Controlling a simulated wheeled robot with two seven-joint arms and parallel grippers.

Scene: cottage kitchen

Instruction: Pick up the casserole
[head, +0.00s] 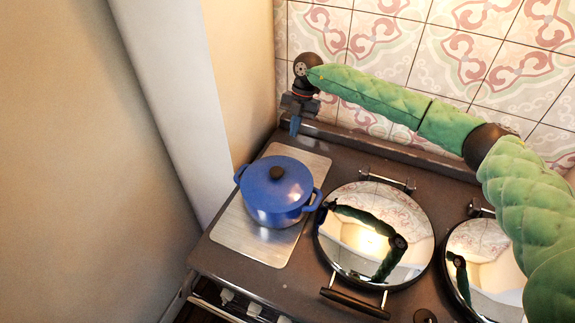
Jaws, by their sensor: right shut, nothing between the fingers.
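The casserole (272,203) is a round blue pot with two side handles and a lid with a dark knob. It stands upright on a silver plate (238,238) at the left end of the stove. My right gripper (294,126) hangs at the back of the stove, behind and above the casserole, apart from it. Its fingers point down and are shut, with nothing held. My right arm reaches in from the right, clad in green. My left gripper is not in view.
Two round mirror-like hob lids (345,253) with handles lie on the dark stove top (300,270) right of the casserole. A patterned tiled wall (400,55) stands behind. A pale wall (222,75) closes in the left side.

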